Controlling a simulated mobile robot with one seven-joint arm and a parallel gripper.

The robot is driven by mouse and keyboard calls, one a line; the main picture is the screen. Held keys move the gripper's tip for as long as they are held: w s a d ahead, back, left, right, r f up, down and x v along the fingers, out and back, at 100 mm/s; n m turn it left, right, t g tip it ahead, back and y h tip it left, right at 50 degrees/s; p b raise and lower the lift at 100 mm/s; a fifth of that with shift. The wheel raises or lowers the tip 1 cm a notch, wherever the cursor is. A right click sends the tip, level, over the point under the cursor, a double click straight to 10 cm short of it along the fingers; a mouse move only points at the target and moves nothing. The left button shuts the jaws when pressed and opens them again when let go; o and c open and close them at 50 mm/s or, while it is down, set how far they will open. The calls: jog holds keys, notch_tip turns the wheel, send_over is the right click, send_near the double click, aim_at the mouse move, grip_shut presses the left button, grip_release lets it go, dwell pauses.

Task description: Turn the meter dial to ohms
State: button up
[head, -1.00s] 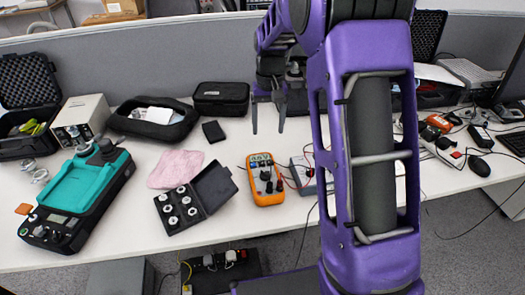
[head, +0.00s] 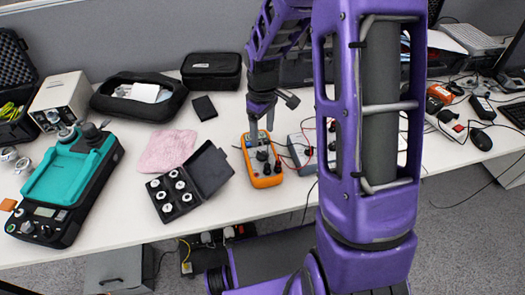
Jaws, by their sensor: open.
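The meter (head: 265,181) is orange with a dark dial (head: 262,156) on its face and lies on the white table in the middle of the head view. Its display is partly covered by my gripper, and the dial's setting is too small to read. My gripper (head: 261,130) is open, pointing down over the upper part of the meter. Its fingertips are close to the meter's top end; I cannot tell whether they touch it. Nothing shows between the fingers.
An open black case (head: 212,166) with several white knobs lies left of the meter. A grey box (head: 300,148) with red leads stands close on the right. A pink cloth (head: 167,150) lies behind the case. The table's front edge is near.

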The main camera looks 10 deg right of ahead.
aim_at(263, 152)
notch_tip(263, 152, down, 8)
jog(key=shift+f+b, duration=0.15)
jog(key=shift+b, duration=0.25)
grip_shut()
